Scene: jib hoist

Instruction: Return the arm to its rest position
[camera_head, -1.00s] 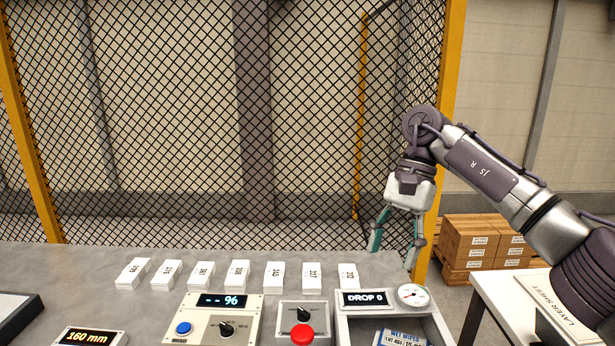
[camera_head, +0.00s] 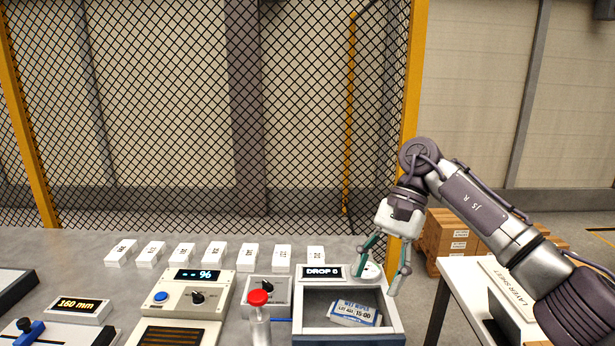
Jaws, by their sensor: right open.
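My right arm comes in from the right in the head view. Its gripper (camera_head: 381,270) points down with its teal-padded fingers spread and nothing between them. It hangs in front of or over the back right of the grey drop tray (camera_head: 346,335), partly hiding the round gauge there; whether it touches cannot be told. A blue and white wet wipes packet (camera_head: 353,313) lies tilted in the tray. My left gripper is not in view.
A panel reading 96 (camera_head: 185,305), a red-topped post (camera_head: 259,310) and a 160 mm display (camera_head: 78,309) stand on the bench. Several white cards (camera_head: 182,254) line its back. A mesh fence (camera_head: 130,120) rises behind. A white side table (camera_head: 465,275) and cartons stand right.

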